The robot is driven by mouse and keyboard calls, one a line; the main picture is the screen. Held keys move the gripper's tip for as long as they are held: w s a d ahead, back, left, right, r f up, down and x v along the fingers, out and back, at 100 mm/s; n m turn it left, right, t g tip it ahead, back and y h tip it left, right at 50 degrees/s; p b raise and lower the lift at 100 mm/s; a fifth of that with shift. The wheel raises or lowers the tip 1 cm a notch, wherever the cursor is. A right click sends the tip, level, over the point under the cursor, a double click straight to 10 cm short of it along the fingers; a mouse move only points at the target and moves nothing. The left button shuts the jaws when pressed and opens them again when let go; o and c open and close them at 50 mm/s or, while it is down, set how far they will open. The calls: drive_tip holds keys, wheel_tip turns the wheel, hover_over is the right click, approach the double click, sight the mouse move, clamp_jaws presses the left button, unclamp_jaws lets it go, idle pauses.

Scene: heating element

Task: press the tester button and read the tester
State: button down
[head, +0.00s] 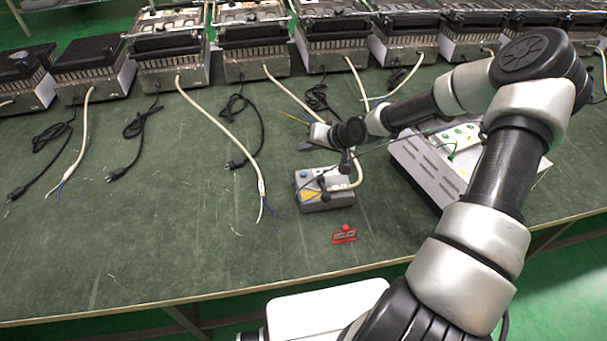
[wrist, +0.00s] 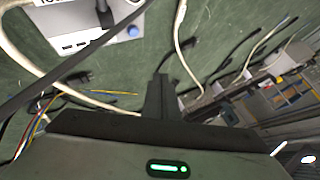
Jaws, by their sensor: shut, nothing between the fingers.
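A small grey box (head: 338,201) with a pale top and a yellow patch, seemingly the tester, stands on the green bench in the head view. A pale box (wrist: 118,38) with dark slots and a blue button (wrist: 134,32) shows at the top left of the wrist view, partly cut off. It seems to be the same box. My gripper (wrist: 160,82) is shut and empty, with its fingertips apart from the blue button in the picture. In the head view my wrist hangs over the back of the small box, and the fingertips are hard to make out. No reading is legible.
A larger metal box (head: 424,171) with a pale panel stands to the right, behind my arm. A red item (head: 344,235) lies in front of the small box. Several heater units (head: 168,62) with loose cables line the back. The bench (head: 150,235) is clear at front left.

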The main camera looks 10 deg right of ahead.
drive_tip(key=b, duration=0.6)
hover_over(304, 174)
drive_tip(key=f, duration=0.6)
drive_tip(key=shift+s+d+f, duration=0.1)
drive_tip(key=shift+s+d, duration=0.25)
drive_tip(key=shift+s, duration=0.05)
drive_tip(key=shift+f, duration=0.95)
drive_tip(key=shift+f+b, duration=0.1)
drive_tip(key=shift+b, duration=0.2)
drive_tip(key=shift+f, duration=0.3)
drive_tip(key=shift+f+b, duration=0.3)
drive_tip(key=shift+f, duration=0.2)
idle(0.6)
drive_tip(key=shift+r+p, duration=0.85)
drive_tip(key=shift+r, duration=0.05)
